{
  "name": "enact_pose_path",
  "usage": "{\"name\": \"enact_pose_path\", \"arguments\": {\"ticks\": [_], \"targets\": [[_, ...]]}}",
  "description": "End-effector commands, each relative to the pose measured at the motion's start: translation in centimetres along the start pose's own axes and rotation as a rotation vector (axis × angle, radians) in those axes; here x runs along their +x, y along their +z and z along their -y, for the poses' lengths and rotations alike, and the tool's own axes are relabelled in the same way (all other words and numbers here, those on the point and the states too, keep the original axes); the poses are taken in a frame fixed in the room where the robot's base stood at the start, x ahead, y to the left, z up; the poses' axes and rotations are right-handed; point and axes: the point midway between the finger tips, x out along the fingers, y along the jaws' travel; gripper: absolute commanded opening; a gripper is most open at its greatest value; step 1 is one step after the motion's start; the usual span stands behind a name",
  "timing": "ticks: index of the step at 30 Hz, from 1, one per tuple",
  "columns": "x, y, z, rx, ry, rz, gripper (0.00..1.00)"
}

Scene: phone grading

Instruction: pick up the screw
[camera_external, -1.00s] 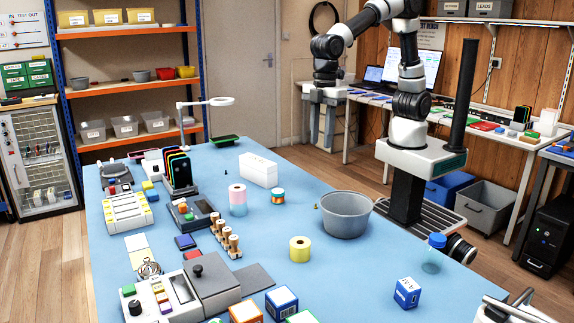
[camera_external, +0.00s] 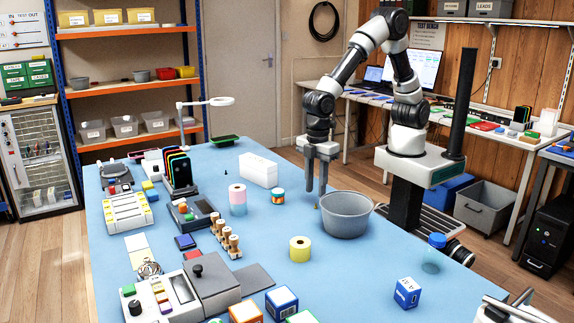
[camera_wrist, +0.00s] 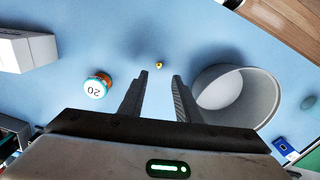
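The screw (camera_wrist: 159,65) is a tiny brass-coloured piece on the blue mat. In the wrist view it lies ahead of the gap between my fingertips. In the external view the screw (camera_external: 315,207) is a small speck just left of the grey bowl (camera_external: 346,214). My gripper (camera_external: 316,191) points down above the mat beside the bowl's left rim. In the wrist view my gripper (camera_wrist: 161,74) has its two fingers apart with nothing between them. The fingers do not touch the screw.
The grey bowl (camera_wrist: 243,100) stands close to my right finger in the wrist view. The mat behind the screw is clear.

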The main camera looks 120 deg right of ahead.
Motion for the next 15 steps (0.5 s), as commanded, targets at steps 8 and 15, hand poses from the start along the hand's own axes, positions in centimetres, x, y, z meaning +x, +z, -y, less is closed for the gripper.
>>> {"name": "enact_pose_path", "arguments": {"ticks": [8,15], "targets": [[4.1,0.9,-0.3,0.002,-0.001,0.004,0.30],[5.0,0.8,-0.3,0.000,0.000,0.002,0.30]]}}
